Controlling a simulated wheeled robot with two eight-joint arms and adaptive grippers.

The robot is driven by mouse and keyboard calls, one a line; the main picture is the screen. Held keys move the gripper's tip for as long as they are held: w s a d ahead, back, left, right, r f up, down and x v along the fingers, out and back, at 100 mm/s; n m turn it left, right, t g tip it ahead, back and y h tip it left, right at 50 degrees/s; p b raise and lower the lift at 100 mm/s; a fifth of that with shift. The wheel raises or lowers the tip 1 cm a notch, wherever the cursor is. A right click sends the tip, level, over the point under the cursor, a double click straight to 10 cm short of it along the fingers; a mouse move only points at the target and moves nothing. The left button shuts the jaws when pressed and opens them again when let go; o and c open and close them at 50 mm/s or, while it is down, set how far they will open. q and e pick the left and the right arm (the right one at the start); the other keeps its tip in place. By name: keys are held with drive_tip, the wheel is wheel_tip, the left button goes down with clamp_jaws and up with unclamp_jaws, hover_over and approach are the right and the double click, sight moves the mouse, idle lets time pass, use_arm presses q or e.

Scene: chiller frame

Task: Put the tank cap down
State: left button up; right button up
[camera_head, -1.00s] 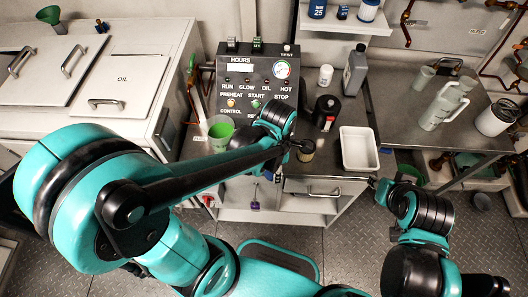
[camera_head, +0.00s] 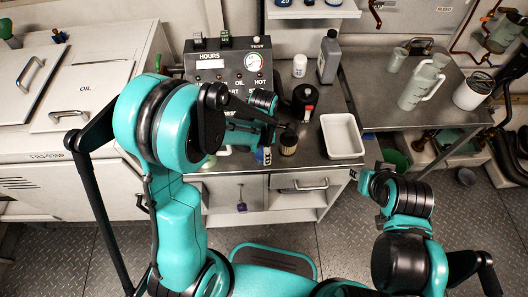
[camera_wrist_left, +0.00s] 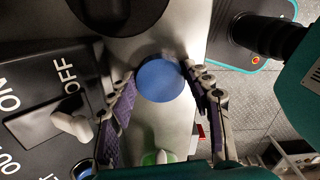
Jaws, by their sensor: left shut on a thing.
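The tank cap, a round blue disc (camera_wrist_left: 160,80), sits between the purple-padded fingers of my left gripper (camera_wrist_left: 160,100) in the left wrist view. The gripper is shut on it. In the head view my left gripper (camera_head: 287,129) is above the front part of the workbench, near a small dark cylinder with a pale rim (camera_head: 288,147).
A control panel (camera_head: 207,73) stands at the back of the bench. A white tray (camera_head: 341,153), a black-and-red container (camera_head: 303,101), a grey bottle (camera_head: 329,57) and a white jar (camera_head: 299,66) stand nearby. A second metal table (camera_head: 385,105) carries jugs. Bare bench is narrow.

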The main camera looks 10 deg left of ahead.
use_arm(q)
drive_tip(key=shift+r, duration=0.1)
drive_tip(key=o, duration=0.7)
wheel_tip(320, 180, up, 11)
drive_tip(key=p, duration=0.3)
drive_tip(key=s+a+r+m+t, duration=0.2)
drive_tip(key=s+r+m, duration=0.1)
drive_tip(key=m, duration=0.5)
drive_tip(key=s+a+r+m+t, duration=0.2)
drive_tip(key=s+r+m+t, duration=0.1)
drive_tip(key=m, duration=0.4)
drive_tip(key=s+a+r+m+t, duration=0.2)
drive_tip(key=s+m, duration=0.3)
drive_tip(key=m, duration=0.3)
drive_tip(key=shift+a+r+m+p, duration=0.3)
drive_tip(key=shift+a+r, duration=0.2)
drive_tip(key=shift+r, duration=0.4)
